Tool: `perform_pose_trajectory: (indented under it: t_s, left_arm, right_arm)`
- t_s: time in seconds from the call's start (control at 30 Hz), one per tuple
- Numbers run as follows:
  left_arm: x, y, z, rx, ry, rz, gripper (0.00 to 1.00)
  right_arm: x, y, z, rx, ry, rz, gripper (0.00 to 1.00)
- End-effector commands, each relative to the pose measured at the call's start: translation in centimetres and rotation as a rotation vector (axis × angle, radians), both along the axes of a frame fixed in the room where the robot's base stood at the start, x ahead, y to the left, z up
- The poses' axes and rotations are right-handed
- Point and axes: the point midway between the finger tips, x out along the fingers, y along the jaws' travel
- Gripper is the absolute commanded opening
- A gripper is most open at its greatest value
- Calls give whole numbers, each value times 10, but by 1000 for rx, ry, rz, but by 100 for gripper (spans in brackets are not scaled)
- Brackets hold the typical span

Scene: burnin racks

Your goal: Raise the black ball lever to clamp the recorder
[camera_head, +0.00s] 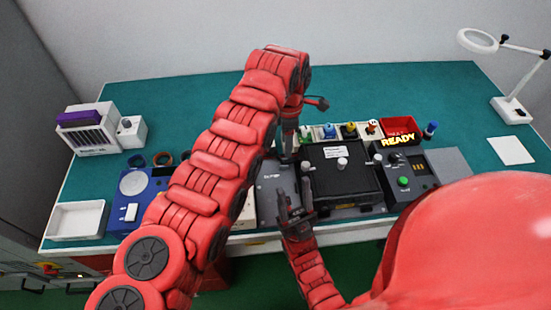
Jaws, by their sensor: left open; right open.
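A black box with a white label (345,176), perhaps the recorder, sits near the table's front, right of a grey panel (271,184). Pale round knobs show on and beside it. I cannot make out the black ball lever for certain; my arms cover part of this area. My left gripper (287,154) hangs down from the high red arm, open, over the back of the grey panel, left of the black box. My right gripper (294,196) reaches up from the front, open, over the grey panel near the box's left front corner. Neither visibly holds anything.
A control box with a green button (404,182) stands right of the black box. A blue device (130,212), white tray (76,220) and magnifier lamp (510,110) stand farther out. The table's back (400,85) is clear.

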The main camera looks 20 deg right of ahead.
Motion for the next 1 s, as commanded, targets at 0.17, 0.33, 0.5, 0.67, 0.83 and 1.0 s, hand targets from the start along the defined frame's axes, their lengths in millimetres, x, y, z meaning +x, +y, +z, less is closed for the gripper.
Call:
perform_pose_trajectory:
  t_s: [0.17,0.33,0.5,0.67,0.83,1.0]
  left_arm:
    - [0,0,17,0,-1,-1,52]
    - [0,-1,33,-2,-2,-2,52]
    - [0,-1,47,-1,-1,-1,52]
    - [0,0,62,-1,-2,1,52]
    - [0,0,67,-1,-1,0,52]
    - [0,0,66,0,0,0,52]
  right_arm:
    - [0,0,2,0,0,0,50]
    - [0,0,4,0,0,0,50]
    - [0,0,6,0,0,0,50]
    - [0,0,9,0,0,0,50]
    - [0,0,9,0,0,0,50]
    - [0,0,9,0,0,0,50]
